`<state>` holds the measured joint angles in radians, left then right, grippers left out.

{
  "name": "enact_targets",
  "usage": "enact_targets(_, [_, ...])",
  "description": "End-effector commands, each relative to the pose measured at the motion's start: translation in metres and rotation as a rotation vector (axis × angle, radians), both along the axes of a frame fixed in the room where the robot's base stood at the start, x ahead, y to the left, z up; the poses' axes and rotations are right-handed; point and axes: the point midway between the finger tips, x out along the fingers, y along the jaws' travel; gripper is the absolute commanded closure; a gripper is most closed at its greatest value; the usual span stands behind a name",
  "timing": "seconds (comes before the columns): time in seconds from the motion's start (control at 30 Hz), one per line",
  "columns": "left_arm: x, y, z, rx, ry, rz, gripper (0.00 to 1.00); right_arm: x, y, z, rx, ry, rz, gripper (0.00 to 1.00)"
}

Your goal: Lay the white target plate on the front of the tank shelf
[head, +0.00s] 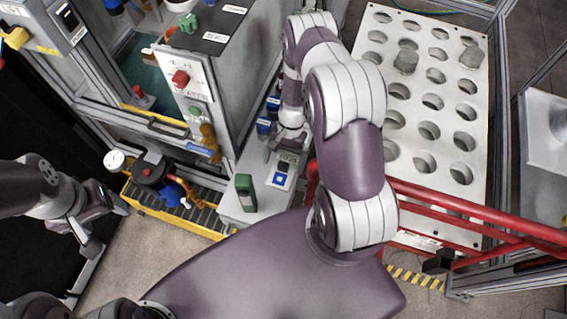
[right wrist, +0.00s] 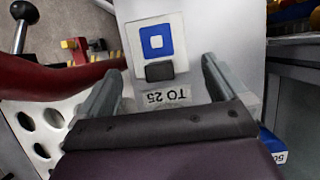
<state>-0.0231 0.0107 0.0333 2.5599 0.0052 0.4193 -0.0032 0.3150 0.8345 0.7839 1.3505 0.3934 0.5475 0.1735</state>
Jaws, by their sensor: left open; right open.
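The white target plate (head: 279,180), with a blue square around a white centre, lies on the light grey shelf (head: 238,207) near its right edge. It also shows in the right wrist view (right wrist: 135,40), with a dark block on its near part. My right gripper (head: 284,141) is open and empty over the shelf, just behind the plate in the head view. In the right wrist view its two fingers (right wrist: 160,85) stand apart, with the dark block beyond and between them. My left gripper (head: 100,238) is open and empty at the lower left, away from the plate.
A green-and-black device (head: 245,192) stands left of the plate; blue items (head: 264,126) stand farther back. A red rail (head: 450,207) and perforated white rack (head: 440,100) are on the right. The control cabinet (head: 185,85) rises on the left, above a yellow-edged crate (head: 190,222).

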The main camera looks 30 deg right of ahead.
Motion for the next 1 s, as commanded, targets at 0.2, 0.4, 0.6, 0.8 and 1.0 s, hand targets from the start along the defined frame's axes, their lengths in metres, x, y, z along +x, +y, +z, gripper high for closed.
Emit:
enact_targets(0.2, [0.0,0.0,-0.001,0.0,0.0,0.0,0.29,0.016,-0.018,0.055,-0.001,-0.005,-0.001,0.0])
enact_targets(0.4, [0.0,0.0,-0.001,0.0,0.0,0.0,0.29,0.024,-0.028,0.087,0.0,-0.003,0.0,0.0])
enact_targets(0.6, [0.0,0.0,-0.001,0.0,0.0,0.0,0.29,0.028,-0.004,0.167,-0.075,-0.14,0.247,0.0])
enact_targets(0.8, [0.0,0.0,-0.001,0.0,0.0,0.0,0.29,-0.02,0.043,0.262,-0.182,-0.393,0.698,0.0])
enact_targets(1.0, [0.0,0.0,-0.001,0.0,0.0,0.0,0.29,-0.05,0.057,0.283,-0.215,-0.488,0.87,0.0])
